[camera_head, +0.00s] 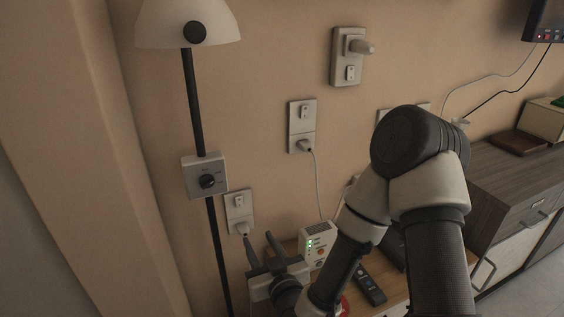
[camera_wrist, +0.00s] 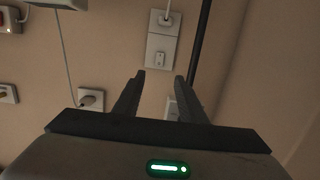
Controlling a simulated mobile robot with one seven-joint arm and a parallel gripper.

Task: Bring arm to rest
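My arm reaches down from the right of the head view, bent at the elbow, toward the wall and a small wooden table. My gripper (camera_head: 258,240) is at the lower middle, in front of the wall, just below a wall socket with a plug (camera_head: 239,212). In the wrist view my gripper (camera_wrist: 160,76) has its two dark fingers apart. Nothing is held between them. A wall plate (camera_wrist: 162,48) is beyond the fingertips.
A white box with green lights (camera_head: 317,243) and a dark remote (camera_head: 369,284) are on the wooden table (camera_head: 396,291) close to my arm. A lamp with a black pole (camera_head: 192,110) stands left. A dark-topped cabinet (camera_head: 510,180) is at right. Cords hang along the wall.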

